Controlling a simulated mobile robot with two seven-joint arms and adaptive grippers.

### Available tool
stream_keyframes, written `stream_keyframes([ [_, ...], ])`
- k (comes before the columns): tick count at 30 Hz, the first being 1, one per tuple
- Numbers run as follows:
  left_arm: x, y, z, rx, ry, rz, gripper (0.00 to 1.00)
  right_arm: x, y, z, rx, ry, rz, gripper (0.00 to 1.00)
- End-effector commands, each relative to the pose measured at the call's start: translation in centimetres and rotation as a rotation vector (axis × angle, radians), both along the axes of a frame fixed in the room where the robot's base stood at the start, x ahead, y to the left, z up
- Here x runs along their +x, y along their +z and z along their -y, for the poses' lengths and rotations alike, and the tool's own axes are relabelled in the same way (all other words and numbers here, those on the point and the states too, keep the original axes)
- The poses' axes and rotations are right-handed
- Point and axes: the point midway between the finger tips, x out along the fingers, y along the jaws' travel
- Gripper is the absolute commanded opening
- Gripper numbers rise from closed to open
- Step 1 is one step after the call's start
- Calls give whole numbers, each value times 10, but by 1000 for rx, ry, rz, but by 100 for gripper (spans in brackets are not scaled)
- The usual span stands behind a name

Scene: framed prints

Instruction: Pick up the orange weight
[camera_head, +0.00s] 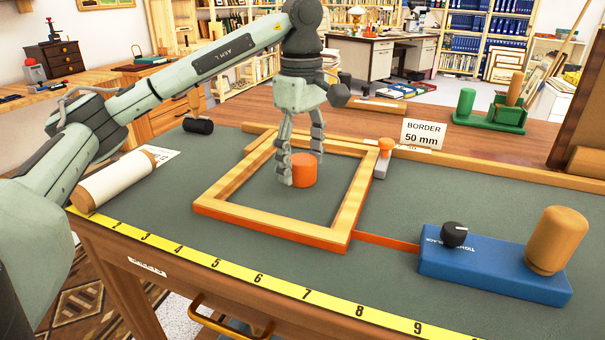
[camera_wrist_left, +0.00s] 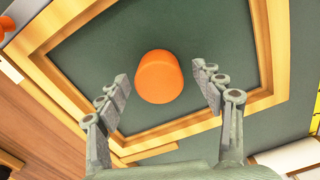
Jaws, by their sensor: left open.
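The orange weight (camera_head: 303,171) is a short cylinder standing on the green mat inside the wooden frame (camera_head: 218,192). My left gripper (camera_head: 302,176) reaches down from above, with its fingers around the weight's upper part in the head view. In the left wrist view the weight (camera_wrist_left: 159,77) sits between and slightly beyond the two open fingertips (camera_wrist_left: 165,82), with a gap on each side. The fingers do not appear to touch it. My right gripper is not in view.
An orange strap (camera_head: 388,241) runs from the frame to a blue block (camera_head: 488,266) with a black knob. An orange-topped tool (camera_head: 384,155) stands at the frame's right side. A paper roll (camera_head: 118,181) lies left. A card (camera_head: 423,134) stands behind.

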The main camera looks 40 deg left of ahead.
Motion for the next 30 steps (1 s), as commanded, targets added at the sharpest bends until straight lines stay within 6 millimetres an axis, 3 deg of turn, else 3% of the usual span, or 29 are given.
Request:
stream_keyframes([
  [9,0,-6,0,-1,-1,2,67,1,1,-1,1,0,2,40],
  [25,0,-6,0,-1,-1,2,3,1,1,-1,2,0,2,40],
  [30,0,-5,0,-2,-1,4,0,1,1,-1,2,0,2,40],
])
